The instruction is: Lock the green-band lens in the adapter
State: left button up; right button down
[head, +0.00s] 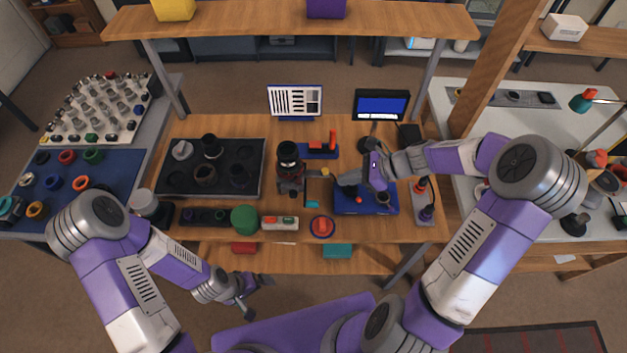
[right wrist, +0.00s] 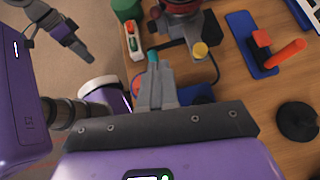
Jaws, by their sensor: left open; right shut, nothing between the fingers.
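A dark lens-like cylinder (head: 288,153) stands upright on a dark mount (head: 291,182) near the table's middle. Its green band cannot be made out, nor whether it is locked. The mount's lower part, with a reddish ring, shows at the top edge of the right wrist view (right wrist: 182,6). My right gripper (right wrist: 157,78) is shut and empty, close to the teal knob and apart from the mount. My left gripper (head: 256,284) is open and empty, in front of the table.
A black tray (head: 222,188) with several dark parts lies left of the mount. A green drum (head: 245,219), a box with coloured buttons (head: 280,223) and a red round piece (head: 322,226) line the front edge. A blue tray (head: 378,208) lies under my right arm. Two screens stand behind.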

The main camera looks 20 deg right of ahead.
pick_arm(q)
jog(key=shift+f+b, duration=0.4)
jog(key=shift+f, duration=0.15)
pick_arm(e)
jog(key=w+a+f, duration=0.3)
jog(key=a, duration=0.5)
jog(key=shift+w+a+f, duration=0.15)
jog(key=shift+w+a, duration=0.15)
jog(key=shift+w, duration=0.1)
